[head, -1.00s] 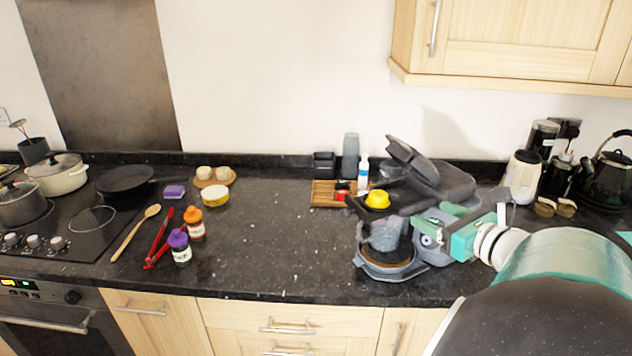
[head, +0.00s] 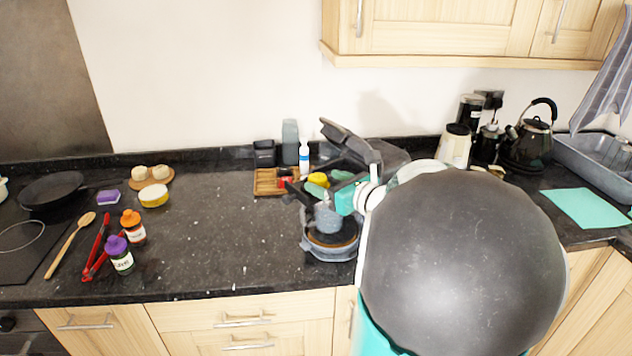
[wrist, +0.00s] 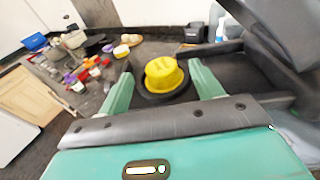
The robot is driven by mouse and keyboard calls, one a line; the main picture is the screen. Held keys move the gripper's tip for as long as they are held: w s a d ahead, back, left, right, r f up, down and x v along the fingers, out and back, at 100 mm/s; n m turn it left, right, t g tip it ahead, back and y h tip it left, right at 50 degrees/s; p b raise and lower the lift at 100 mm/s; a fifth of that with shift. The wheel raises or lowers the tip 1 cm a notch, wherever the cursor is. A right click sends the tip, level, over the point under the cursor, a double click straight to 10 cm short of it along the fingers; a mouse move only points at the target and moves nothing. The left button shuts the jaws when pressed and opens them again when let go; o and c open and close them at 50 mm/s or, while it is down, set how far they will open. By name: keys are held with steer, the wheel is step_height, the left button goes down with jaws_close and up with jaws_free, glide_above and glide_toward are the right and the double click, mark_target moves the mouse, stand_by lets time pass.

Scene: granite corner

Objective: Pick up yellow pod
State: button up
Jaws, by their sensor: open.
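The yellow pod (wrist: 164,75) sits upright in the dark holder of the coffee machine (wrist: 262,62). It also shows in the head view (head: 318,180), partly hidden by my gripper. My gripper (wrist: 160,80) is open, with one green finger on each side of the pod in the wrist view. Whether the fingers touch the pod cannot be told. In the head view my gripper (head: 330,190) is over the front of the coffee machine (head: 328,245), whose lid is raised.
A wooden tray (head: 268,188) with small items stands left of the machine, near a white-blue bottle (head: 304,157). The middle counter is clear. A kettle (head: 530,140) stands at the right.

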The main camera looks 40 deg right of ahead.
steer(key=shift+w+f, duration=0.15)
steer(key=shift+w, duration=0.65)
steer(key=c, duration=1.1)
steer(key=shift+c, duration=0.2)
